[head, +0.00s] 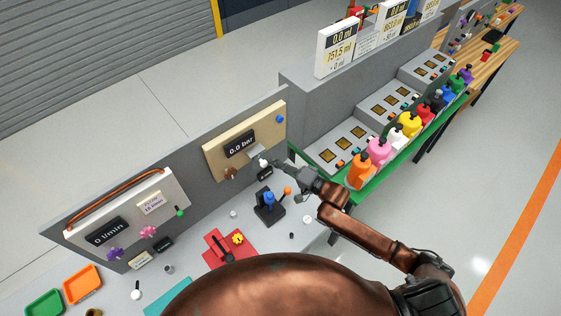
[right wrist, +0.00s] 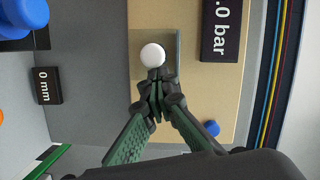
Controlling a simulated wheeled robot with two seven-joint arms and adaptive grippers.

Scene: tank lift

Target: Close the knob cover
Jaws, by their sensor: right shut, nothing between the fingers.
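A white knob (head: 263,162) sits low on the tan panel (head: 225,158) with the 0.0 bar display. In the right wrist view the white knob (right wrist: 152,55) shows just beyond my fingertips. A thin grey-green plate (right wrist: 178,48), seen nearly edge-on beside the knob, looks like the knob cover standing out from the panel; its exact angle is unclear. My right gripper (head: 283,165) is shut and empty in front of the panel. In the wrist view its fingertips (right wrist: 157,82) overlap the knob's lower edge; I cannot tell whether they touch it. My left gripper is not in view.
A blue knob (head: 280,119) is on the panel's upper right. A black-based stand with a blue top (head: 269,198) is close below my right gripper. A red board (head: 222,250) lies on the bench. Several coloured bottles stand in the green tray (head: 347,187) at right.

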